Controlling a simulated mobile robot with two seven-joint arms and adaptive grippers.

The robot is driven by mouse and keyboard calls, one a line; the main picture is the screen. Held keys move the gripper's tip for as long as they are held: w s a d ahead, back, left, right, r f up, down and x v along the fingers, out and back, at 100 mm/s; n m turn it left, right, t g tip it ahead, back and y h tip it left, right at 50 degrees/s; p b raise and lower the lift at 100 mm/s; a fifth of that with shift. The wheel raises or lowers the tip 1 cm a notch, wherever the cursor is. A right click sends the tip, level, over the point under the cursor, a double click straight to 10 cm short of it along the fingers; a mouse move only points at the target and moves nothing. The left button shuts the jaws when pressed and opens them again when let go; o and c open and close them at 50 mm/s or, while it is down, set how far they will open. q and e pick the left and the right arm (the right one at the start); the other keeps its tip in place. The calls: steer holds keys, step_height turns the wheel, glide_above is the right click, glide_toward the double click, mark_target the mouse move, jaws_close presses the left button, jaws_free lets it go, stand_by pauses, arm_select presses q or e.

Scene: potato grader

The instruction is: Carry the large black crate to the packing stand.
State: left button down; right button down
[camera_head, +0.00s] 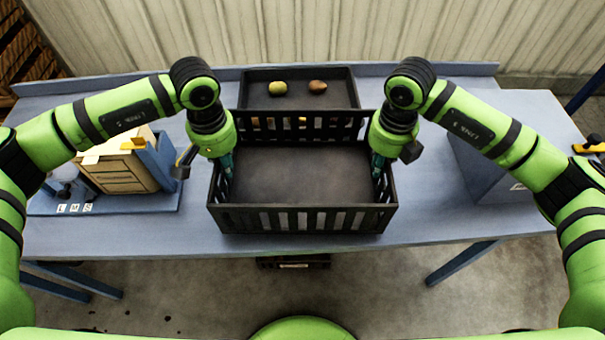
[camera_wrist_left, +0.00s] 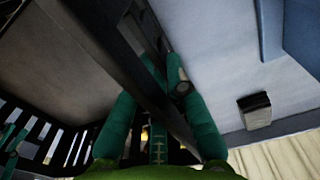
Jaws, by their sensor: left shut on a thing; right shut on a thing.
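The large black crate (camera_head: 302,219) has slatted walls and is empty, in the middle of the head view, at the front of the blue-grey table. My left gripper (camera_head: 226,166) is shut on the crate's left wall. In the left wrist view the fingers of my left gripper (camera_wrist_left: 158,95) straddle the rim of the crate (camera_wrist_left: 120,65). My right gripper (camera_head: 378,167) is shut on the crate's right wall. The head view does not settle whether the crate touches the table. I cannot identify the packing stand for certain.
A black tray (camera_head: 345,88) with a few potatoes stands behind the crate. A wooden box (camera_head: 125,172) on a blue stand is at left. A blue-grey box (camera_head: 478,172) is at right. The table (camera_head: 330,244) has a raised back edge. Another dark crate (camera_head: 292,262) sits below.

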steer(key=shift+r+p, duration=1.35)
steer(key=shift+r, duration=0.45)
steer(key=shift+f, duration=0.1)
